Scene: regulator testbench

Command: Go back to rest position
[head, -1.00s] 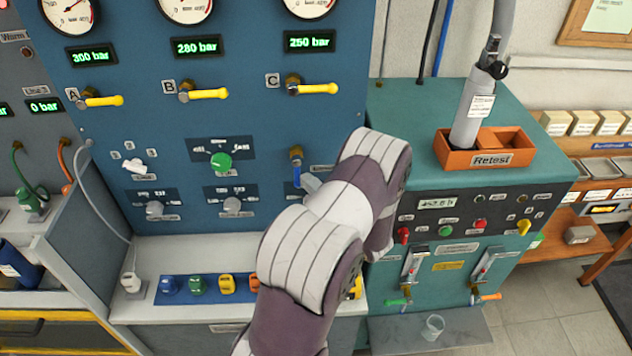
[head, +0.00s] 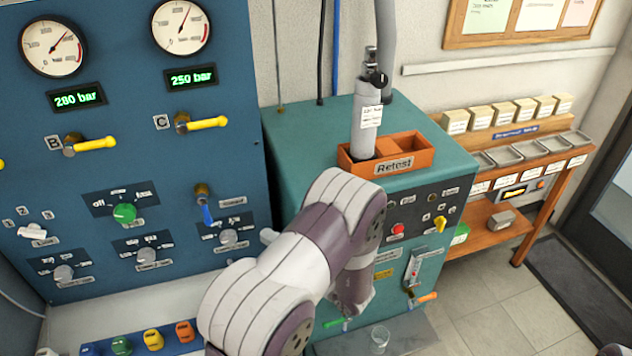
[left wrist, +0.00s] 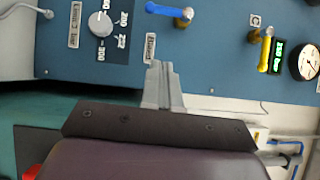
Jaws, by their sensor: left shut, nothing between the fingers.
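My left arm reaches up from the bottom of the head view. Its gripper (head: 268,236) shows only as a small grey tip beside the arm, in front of the blue gauge panel (head: 150,150). In the left wrist view the two grey fingers (left wrist: 163,75) are together with nothing between them. They point at the panel, just below the blue-handled valve (left wrist: 168,11) and to the right of a grey knob (left wrist: 100,23). I cannot tell the exact gap to the panel. My right gripper is not in view.
A teal test bench (head: 310,130) stands right of the panel, carrying an orange Retest tray (head: 415,155) with a grey cylinder (head: 366,125). A clear cup (head: 379,338) stands low in front of it. A wooden shelf (head: 550,180) is at right; the floor before it is open.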

